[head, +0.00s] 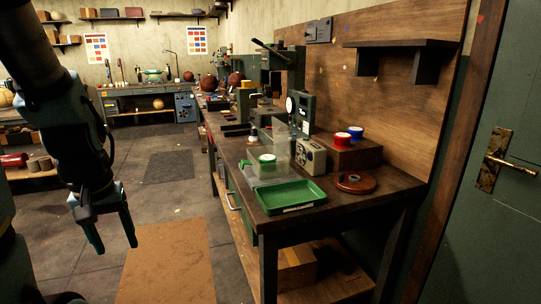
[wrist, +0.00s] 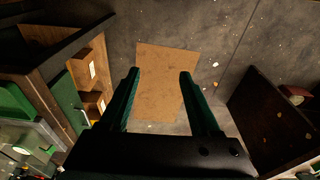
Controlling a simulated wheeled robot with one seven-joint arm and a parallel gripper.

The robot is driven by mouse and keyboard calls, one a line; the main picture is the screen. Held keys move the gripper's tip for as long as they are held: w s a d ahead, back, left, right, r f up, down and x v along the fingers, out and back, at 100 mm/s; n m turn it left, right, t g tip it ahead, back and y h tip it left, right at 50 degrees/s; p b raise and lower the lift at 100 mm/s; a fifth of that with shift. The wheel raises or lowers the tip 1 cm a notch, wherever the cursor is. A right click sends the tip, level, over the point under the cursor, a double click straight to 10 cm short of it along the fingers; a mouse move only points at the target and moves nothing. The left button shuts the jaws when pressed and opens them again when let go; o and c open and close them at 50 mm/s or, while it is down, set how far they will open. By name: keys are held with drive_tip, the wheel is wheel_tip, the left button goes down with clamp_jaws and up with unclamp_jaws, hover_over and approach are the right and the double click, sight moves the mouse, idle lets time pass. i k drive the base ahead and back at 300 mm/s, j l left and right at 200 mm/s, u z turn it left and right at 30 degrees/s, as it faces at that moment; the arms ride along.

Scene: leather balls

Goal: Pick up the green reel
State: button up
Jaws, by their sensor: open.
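The green reel (head: 267,160), a small green and white spool, sits inside a clear open-topped box (head: 276,179) on the near part of the workbench (head: 330,213). Clear walls stand around it. My gripper (head: 116,245) hangs over open floor to the left of the bench, well apart from the reel, its fingers pointing down. In the wrist view my gripper (wrist: 159,75) has its two fingers spread with nothing between them but floor and a brown mat (wrist: 160,95). I cannot make out the reel surely in the wrist view.
A green tray (head: 291,195) lies in front of the clear box. A brown disc (head: 356,182) lies at right. The floor left of the bench is open.

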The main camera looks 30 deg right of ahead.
sight(265, 158)
drive_tip(key=i+j+z, duration=0.15)
drive_tip(key=i+z, duration=0.35)
drive_tip(key=i+j+z, duration=0.3)
drive_tip(key=i+z, duration=0.3)
drive_tip(key=i, duration=0.4)
drive_tip(key=j, duration=0.1)
